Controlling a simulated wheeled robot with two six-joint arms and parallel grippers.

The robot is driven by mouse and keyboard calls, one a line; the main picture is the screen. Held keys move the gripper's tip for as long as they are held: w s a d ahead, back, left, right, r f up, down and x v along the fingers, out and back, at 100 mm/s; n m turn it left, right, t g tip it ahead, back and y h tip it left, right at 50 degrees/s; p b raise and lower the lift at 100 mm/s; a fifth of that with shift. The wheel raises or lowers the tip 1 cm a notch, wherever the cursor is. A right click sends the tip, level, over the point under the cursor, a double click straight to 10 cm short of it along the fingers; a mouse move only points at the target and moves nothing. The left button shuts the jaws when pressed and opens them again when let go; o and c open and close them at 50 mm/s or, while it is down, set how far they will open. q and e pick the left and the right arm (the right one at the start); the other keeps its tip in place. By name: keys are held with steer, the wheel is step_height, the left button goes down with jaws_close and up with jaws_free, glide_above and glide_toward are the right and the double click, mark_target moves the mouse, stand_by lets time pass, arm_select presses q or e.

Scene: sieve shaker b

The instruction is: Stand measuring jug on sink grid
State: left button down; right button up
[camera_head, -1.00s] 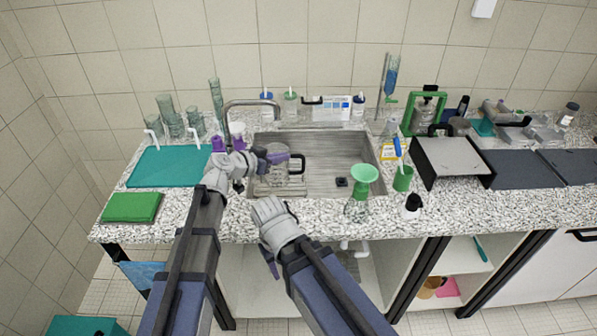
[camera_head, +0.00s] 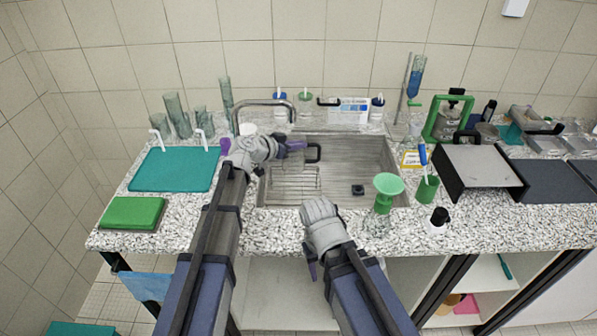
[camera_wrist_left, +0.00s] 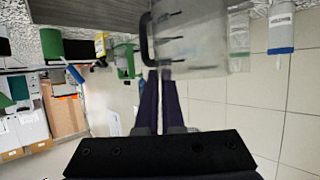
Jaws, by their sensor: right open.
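The clear measuring jug with a black handle (camera_head: 313,153) is over the left part of the sink, mostly behind my left gripper (camera_head: 291,147) in the head view. In the left wrist view the clear jug (camera_wrist_left: 192,40) is upside down in the picture, and the two purple fingers (camera_wrist_left: 160,85) are close together at its handle and rim. My left gripper looks shut on the jug. The wire sink grid (camera_head: 295,183) lies in the left of the sink basin (camera_head: 345,165). Whether the jug's base touches it is unclear. My right gripper (camera_head: 311,265) is open and empty before the counter's front edge.
The tap (camera_head: 262,102) arches behind my left gripper. A black drain piece (camera_head: 358,190) lies in the basin.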

mark_target(297, 163)
arm_select(q)
steer(key=shift+f+b, duration=3.2)
steer(key=shift+f, duration=0.6)
steer(key=shift+r, duration=0.15)
steer(key=c, duration=1)
jaws_free()
steer(key=shift+c, duration=0.2)
